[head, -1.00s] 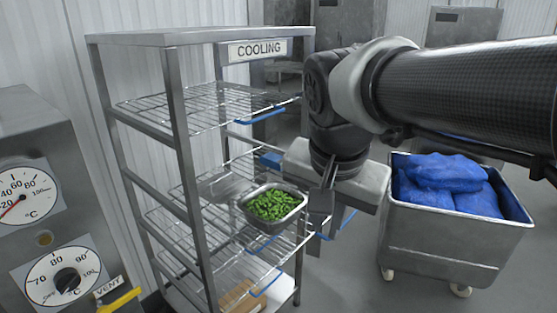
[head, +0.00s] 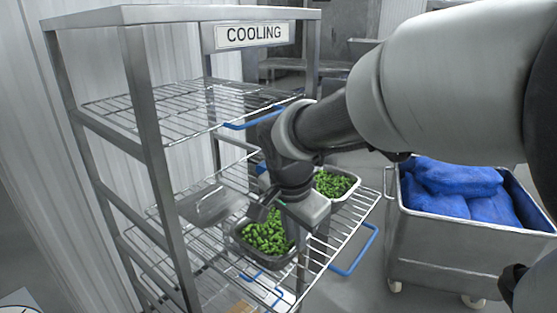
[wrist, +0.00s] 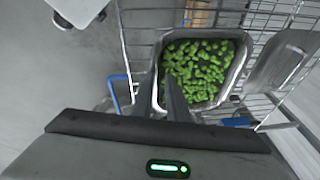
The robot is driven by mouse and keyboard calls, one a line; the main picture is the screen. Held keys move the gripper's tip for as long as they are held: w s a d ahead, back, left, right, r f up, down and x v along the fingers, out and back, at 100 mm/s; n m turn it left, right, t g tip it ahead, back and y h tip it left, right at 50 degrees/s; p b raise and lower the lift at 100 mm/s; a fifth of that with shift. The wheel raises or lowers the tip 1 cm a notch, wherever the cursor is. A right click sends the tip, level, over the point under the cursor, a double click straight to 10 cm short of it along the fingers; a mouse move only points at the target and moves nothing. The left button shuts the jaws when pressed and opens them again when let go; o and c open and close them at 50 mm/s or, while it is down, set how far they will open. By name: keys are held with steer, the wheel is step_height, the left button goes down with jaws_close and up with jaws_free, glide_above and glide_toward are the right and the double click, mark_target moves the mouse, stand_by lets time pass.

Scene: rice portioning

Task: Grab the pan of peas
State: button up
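A metal pan of green peas (head: 267,238) sits on a pulled-out wire shelf of the cooling rack, and it shows from above in the wrist view (wrist: 200,72). A second pan of peas (head: 333,184) stands behind it to the right, partly hidden by my arm. My gripper (head: 287,212) points down at the right side of the nearer pan. In the wrist view my two narrow fingers (wrist: 168,85) are close together at that pan's left wall, seemingly one on each side of it. Whether they press on the wall cannot be told.
The rack's posts and the wire shelf above (head: 180,110) stand close around the pan. A grey metal dish (head: 212,203) lies to its left. Blue handles (head: 352,256) edge the shelf. A wheeled bin (head: 460,245) with blue bags is at right, with some open floor before it.

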mark_target(295, 253)
steer(key=x, duration=0.5)
steer(key=shift+s+f, duration=0.15)
steer(key=shift+f, duration=0.1)
jaws_close()
stand_by(1.1)
steer(key=shift+r, duration=0.1)
